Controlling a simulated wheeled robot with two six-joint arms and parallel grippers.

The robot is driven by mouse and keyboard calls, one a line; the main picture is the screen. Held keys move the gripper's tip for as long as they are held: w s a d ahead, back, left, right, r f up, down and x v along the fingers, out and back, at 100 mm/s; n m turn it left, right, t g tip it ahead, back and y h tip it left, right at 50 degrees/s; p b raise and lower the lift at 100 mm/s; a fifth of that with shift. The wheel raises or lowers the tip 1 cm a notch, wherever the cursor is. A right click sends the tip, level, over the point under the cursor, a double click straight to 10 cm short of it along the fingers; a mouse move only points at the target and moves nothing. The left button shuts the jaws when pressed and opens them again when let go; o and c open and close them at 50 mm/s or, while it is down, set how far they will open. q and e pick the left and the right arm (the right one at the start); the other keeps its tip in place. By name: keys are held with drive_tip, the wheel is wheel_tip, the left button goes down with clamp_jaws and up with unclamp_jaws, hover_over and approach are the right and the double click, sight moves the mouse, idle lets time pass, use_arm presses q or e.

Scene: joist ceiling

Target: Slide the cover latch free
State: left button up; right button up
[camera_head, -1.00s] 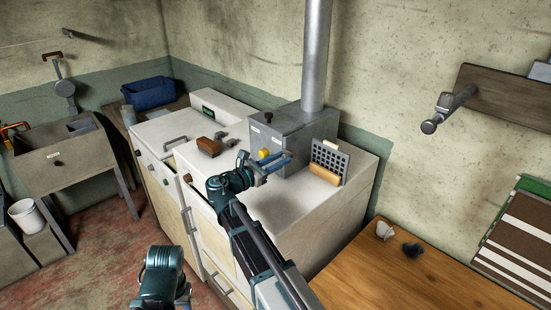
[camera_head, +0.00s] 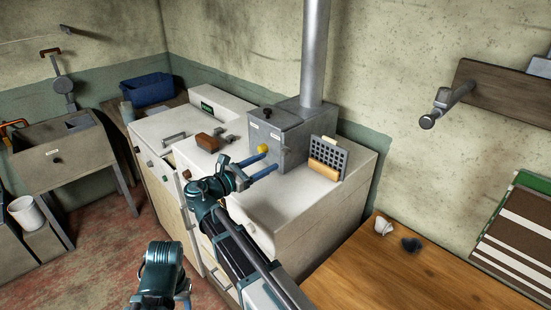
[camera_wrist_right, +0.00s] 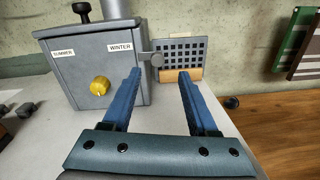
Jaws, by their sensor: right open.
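A grey metal box (camera_head: 287,135) with a pipe stands on the white counter. In the right wrist view its front (camera_wrist_right: 95,68) carries SUMMER and WINTER labels and a yellow knob (camera_wrist_right: 99,86). My right gripper (camera_head: 270,161) is open and empty in front of the box. Its blue fingers (camera_wrist_right: 160,74) point towards the box's right edge, apart from each other. My left arm shows at the bottom of the head view; its fingers are not visible.
A dark grid panel (camera_head: 328,153) with a tan block stands right of the box. A brown block (camera_head: 206,142) lies left of it on the counter. A wooden table (camera_head: 400,275) with two small items is at the lower right. A blue bin (camera_head: 147,89) stands behind.

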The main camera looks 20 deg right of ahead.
drive_tip(key=v, duration=0.7)
drive_tip(key=shift+a, duration=0.35)
drive_tip(key=shift+s, duration=0.1)
